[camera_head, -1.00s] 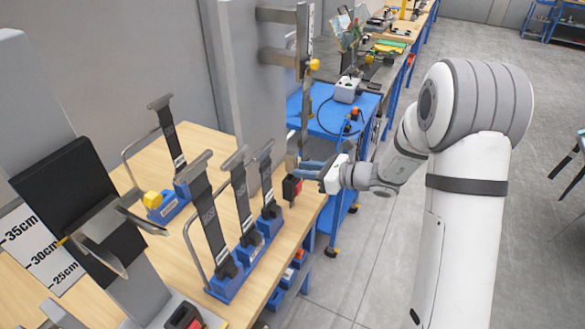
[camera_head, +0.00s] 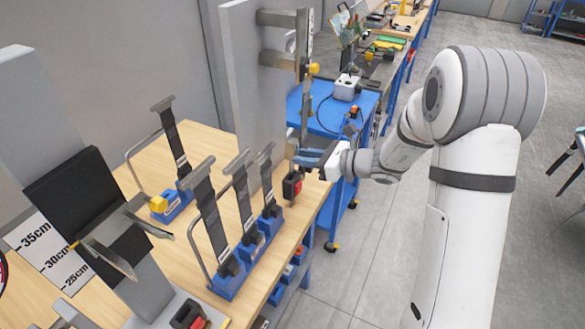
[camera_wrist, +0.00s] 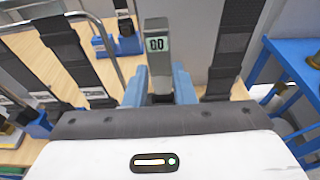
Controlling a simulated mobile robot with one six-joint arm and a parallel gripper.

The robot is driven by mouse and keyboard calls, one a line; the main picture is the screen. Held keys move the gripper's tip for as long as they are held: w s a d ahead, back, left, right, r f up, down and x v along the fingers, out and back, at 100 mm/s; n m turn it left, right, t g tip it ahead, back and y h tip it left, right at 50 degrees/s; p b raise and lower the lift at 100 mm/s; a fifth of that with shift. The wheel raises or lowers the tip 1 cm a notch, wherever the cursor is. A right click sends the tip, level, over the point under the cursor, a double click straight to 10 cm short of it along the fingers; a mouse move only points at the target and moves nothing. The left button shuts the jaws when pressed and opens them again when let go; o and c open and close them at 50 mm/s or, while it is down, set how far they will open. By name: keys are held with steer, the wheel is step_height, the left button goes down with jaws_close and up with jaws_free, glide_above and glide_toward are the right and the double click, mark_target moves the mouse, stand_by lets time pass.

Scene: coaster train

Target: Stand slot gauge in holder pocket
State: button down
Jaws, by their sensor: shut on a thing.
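My gripper (camera_head: 304,158) is at the right part of the bench in the head view. Its blue fingers also show in the wrist view (camera_wrist: 159,88), shut on a slim grey gauge. This slot gauge (camera_wrist: 158,55) has a small display reading 0.0 and sits upright between the fingers in that view. In the head view a narrow grey part of the gauge (camera_head: 304,118) rises above the fingers. I cannot make out the holder pocket for certain.
Blue-based stands with dark straps (camera_head: 240,262) stand left of my gripper, another (camera_head: 175,203) behind. A red-and-black block (camera_head: 292,186) is just below. A blue cart (camera_head: 335,115) stands beyond.

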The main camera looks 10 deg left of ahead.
steer(key=shift+s+d, duration=0.35)
steer(key=shift+d, duration=0.6)
steer(key=shift+s+d, duration=0.3)
steer(key=shift+d, duration=0.6)
steer(key=shift+s+d, duration=0.35)
steer(key=shift+d, duration=0.6)
